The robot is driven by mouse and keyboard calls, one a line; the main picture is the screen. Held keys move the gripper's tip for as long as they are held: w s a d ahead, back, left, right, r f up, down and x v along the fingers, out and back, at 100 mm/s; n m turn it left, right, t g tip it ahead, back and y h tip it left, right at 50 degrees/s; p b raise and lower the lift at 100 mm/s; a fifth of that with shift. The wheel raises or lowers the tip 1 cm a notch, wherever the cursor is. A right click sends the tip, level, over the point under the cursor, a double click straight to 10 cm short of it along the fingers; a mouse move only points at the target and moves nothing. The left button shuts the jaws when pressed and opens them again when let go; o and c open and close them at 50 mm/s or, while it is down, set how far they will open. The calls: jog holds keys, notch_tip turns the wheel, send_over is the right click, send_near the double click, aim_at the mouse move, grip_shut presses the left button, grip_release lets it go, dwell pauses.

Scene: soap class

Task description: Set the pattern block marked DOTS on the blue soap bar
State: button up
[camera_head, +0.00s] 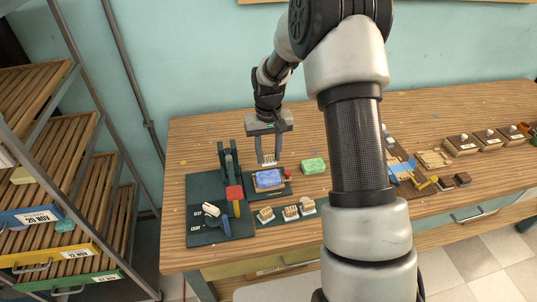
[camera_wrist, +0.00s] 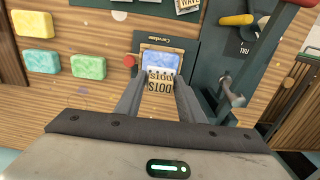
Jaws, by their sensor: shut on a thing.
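My gripper (camera_head: 268,162) is shut on the pattern block marked DOTS, pale wood with dark lettering, which shows between the fingers in the wrist view (camera_wrist: 159,82). The blue soap bar (camera_head: 268,181) lies on a dark board on the bench; part of it shows beyond the block in the wrist view (camera_wrist: 160,57). In the head view the block hangs over the far side of the soap. In the wrist view it overlaps the soap and hides part of it. I cannot tell whether block and soap touch.
Several pattern blocks (camera_head: 290,213) stand on a strip in front of the soap. A dark press (camera_head: 229,160) with a red part (camera_head: 235,193) stands on the left. A green soap bar (camera_head: 314,166) lies to the right; yellow soap (camera_wrist: 38,24) shows in the wrist view.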

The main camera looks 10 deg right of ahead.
aim_at(268, 176)
jog(key=shift+f+b, duration=1.8)
jog(key=shift+f, duration=1.1)
jog(key=shift+f+b, duration=0.55)
jog(key=o, duration=1.5)
jog(key=shift+r+p, duration=1.75)
jog(key=shift+r, duration=1.25)
